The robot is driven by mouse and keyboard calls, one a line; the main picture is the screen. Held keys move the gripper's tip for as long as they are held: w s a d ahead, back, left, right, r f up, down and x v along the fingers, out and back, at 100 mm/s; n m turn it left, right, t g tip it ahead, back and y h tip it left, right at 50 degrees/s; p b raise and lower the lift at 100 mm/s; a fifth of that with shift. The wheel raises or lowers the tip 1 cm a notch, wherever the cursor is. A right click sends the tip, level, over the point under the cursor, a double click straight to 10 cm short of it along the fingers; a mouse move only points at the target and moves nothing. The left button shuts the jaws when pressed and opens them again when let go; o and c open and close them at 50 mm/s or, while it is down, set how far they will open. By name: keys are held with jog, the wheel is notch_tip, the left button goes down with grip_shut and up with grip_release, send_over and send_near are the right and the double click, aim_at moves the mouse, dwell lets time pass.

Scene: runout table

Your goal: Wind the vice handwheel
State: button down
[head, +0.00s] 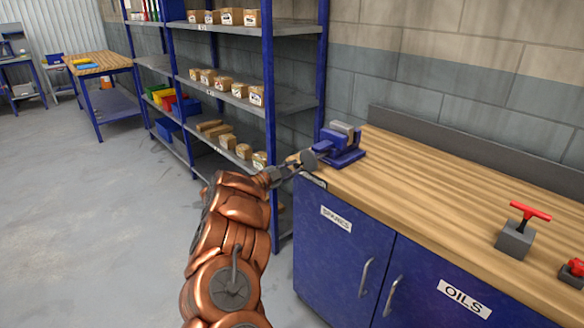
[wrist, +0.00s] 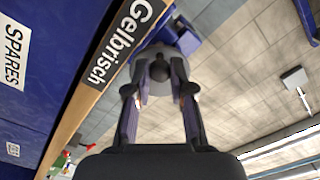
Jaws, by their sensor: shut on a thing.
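The blue vice (head: 343,150) with its grey jaw block stands on the near left corner of the wooden bench top (head: 440,185). My gripper (head: 307,158) reaches its front from the left, past the bench edge. In the wrist view my gripper (wrist: 160,88) has its two fingers on either side of the round grey handwheel (wrist: 184,42), which has a dark middle. The fingers are shut on the handwheel. Part of the wheel is hidden behind the fingertips, and in the head view my gripper largely covers it.
Blue cabinets (head: 335,250) labelled SPARES and OILS are under the bench top. A grey block with a red T-handle (head: 517,238) stands at the right. Blue shelving (head: 268,100) with boxes rises close behind my arm. Open floor (head: 80,220) lies to the left.

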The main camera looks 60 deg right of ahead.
jog(key=shift+s+n+p, duration=0.25)
jog(key=shift+n+p, duration=0.95)
jog(key=shift+p, duration=0.5)
jog(key=shift+f+n, duration=0.3)
jog(key=shift+s+r+p, duration=0.1)
jog(key=shift+s+p, duration=0.05)
jog(key=shift+p, duration=0.5)
jog(key=shift+a+f+n, duration=0.1)
jog(key=shift+f+n, duration=0.1)
jog(key=shift+n, duration=0.3)
jog(key=c, duration=1.1)
grip_release()
